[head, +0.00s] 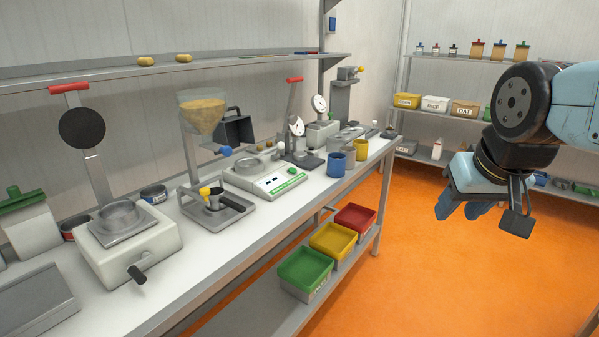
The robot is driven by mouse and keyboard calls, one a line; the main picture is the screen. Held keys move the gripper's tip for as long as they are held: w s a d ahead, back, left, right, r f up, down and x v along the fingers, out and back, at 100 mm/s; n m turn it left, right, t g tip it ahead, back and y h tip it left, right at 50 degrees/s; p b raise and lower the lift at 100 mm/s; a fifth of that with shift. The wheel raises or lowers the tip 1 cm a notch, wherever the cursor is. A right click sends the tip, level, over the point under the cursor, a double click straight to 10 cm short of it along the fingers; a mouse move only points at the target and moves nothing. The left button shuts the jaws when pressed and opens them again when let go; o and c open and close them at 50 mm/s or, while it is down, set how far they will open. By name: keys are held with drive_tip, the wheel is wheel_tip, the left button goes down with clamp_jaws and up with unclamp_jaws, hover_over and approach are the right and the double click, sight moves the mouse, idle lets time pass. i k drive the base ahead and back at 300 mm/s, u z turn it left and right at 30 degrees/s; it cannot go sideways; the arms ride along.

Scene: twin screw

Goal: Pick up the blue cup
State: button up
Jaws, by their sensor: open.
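The blue cup (336,166) stands upright near the front edge of the white workbench (300,205), toward its far end. A yellow cup (361,150) stands just to the right. My gripper (461,209) is open and empty, with blue fingers pointing down. It hangs over the orange floor, well to the right of the blue cup and apart from the bench.
Green (305,268), yellow (333,239) and red (356,218) bins are on the lower shelf. The orange floor (440,285) between bench and arm is clear.

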sight(336, 162)
drive_tip(key=u, duration=0.6)
drive_tip(key=i, duration=1)
